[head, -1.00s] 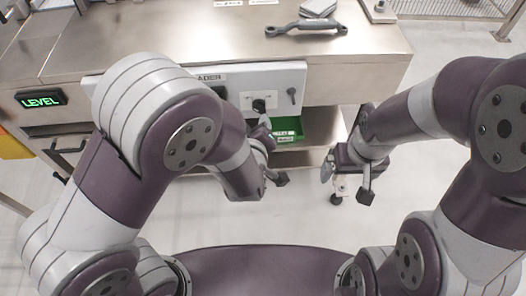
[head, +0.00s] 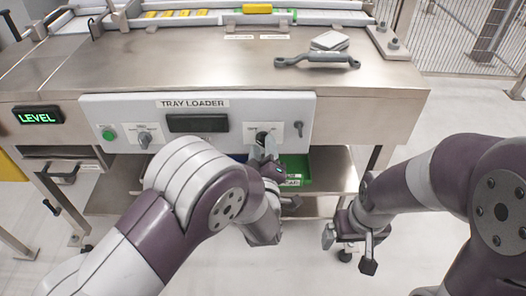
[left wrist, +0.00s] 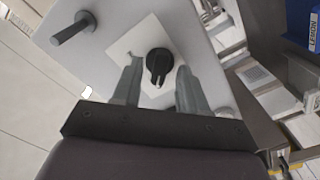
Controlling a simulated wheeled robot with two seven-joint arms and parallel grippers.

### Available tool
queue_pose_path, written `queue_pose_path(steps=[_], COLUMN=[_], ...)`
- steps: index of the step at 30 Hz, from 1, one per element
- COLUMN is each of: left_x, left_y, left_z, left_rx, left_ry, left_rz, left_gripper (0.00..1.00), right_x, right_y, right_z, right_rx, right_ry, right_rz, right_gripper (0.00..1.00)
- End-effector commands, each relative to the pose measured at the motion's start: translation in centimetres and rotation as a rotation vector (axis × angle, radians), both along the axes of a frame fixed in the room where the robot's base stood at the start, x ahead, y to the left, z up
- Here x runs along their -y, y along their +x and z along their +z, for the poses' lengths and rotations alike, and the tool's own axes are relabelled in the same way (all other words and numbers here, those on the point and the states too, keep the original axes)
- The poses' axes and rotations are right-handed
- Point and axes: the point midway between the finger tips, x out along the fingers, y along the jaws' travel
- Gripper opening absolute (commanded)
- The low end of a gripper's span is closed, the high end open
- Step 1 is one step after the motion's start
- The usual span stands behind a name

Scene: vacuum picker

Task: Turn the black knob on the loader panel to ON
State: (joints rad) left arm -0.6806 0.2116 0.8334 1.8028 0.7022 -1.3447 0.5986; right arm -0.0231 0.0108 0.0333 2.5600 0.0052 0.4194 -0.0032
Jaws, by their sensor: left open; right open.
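The loader panel (head: 230,108) is a white box front marked TRAY LOADER, on the front of the steel table. The black knob (left wrist: 158,64) sits on a white label plate; the plate's words are too small to read. In the head view the knob (head: 262,136) shows at the panel's right, partly covered by my gripper. My left gripper (head: 266,146) is open at the knob. In the left wrist view its fingers (left wrist: 155,90) stand on either side of the knob, with gaps visible. My right gripper (head: 348,250) is open and empty, below and right of the panel.
A second knob (head: 145,140), a green button (head: 108,134) and a dark display (head: 197,123) are on the panel. A small handle (head: 299,128) sticks out right of the black knob. A green bin (head: 296,170) stands below. A grey tool (head: 318,60) lies on the table.

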Motion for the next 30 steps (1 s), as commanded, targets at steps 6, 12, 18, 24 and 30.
queue_pose_path(steps=[6, 12, 18, 24, 30], left_x=[0.0, 0.0, 0.0, 0.0, 0.0], left_y=[0.2, 0.1, 0.1, 0.1, 0.1], left_z=[0.0, 0.0, 0.0, 0.1, 0.2], left_rx=[-0.001, -0.001, -0.001, -0.001, -0.003], left_ry=[0.001, 0.001, 0.005, 0.053, 0.177], left_rz=[-0.001, -0.001, -0.001, 0.0, 0.0], left_gripper=[0.43, 0.0, 0.0, 0.0, 0.0], right_x=[0.0, 0.0, 0.0, 0.0, 0.0], right_y=[0.0, 0.0, 0.0, 0.0, 0.0], right_z=[0.0, 0.0, 0.0, 0.5, 1.4], right_rx=[0.0, 0.0, 0.0, 0.0, 0.0], right_ry=[0.0, 0.0, 0.0, 0.0, 0.0], right_rz=[0.0, 0.0, 0.0, 0.0, 0.0], right_gripper=[0.97, 0.97, 0.97, 0.97, 0.97])
